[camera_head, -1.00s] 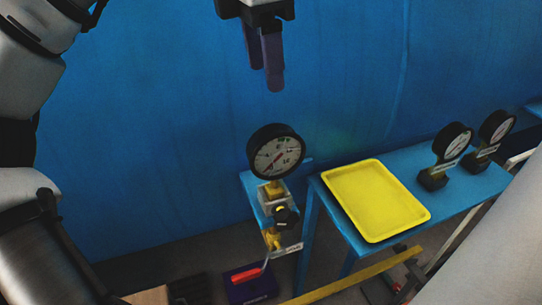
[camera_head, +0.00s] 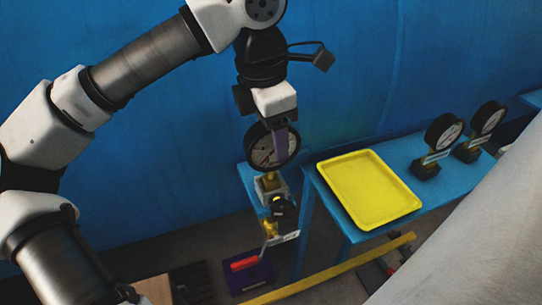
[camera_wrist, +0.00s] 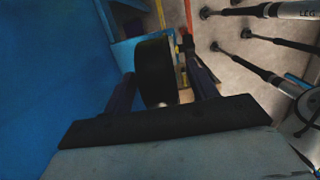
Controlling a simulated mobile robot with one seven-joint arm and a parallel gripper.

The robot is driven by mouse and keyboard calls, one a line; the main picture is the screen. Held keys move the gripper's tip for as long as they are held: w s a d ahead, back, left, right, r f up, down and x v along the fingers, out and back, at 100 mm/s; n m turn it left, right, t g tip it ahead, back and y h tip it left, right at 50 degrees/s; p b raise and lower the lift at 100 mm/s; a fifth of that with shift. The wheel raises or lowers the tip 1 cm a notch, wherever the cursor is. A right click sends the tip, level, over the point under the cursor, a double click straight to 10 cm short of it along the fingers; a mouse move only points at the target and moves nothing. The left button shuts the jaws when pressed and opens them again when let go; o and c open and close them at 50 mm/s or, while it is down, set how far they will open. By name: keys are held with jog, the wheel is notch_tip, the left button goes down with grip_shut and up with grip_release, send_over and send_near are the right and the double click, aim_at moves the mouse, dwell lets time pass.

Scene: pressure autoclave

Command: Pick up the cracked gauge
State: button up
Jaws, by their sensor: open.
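A round gauge (camera_head: 260,154) with a black case and pale dial stands upright on a brass fitting (camera_head: 268,182) at a blue stand. I take it for the cracked gauge, but no crack can be made out. My gripper (camera_head: 281,148) is open and points down at this gauge, one finger hiding part of the dial. In the wrist view the black gauge case (camera_wrist: 155,72) lies between the two spread fingers of my gripper (camera_wrist: 160,84). Contact with the case cannot be told.
A yellow tray (camera_head: 368,190), empty, lies on a blue table (camera_head: 402,152) to the right. A red-handled lever (camera_head: 244,264) sits below the fitting. A yellow rail (camera_head: 335,270) crosses the front. A blue wall (camera_head: 150,180) rises behind.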

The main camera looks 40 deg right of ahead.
jog(key=shift+c, duration=0.5)
grip_shut()
jog(key=shift+r, duration=0.1)
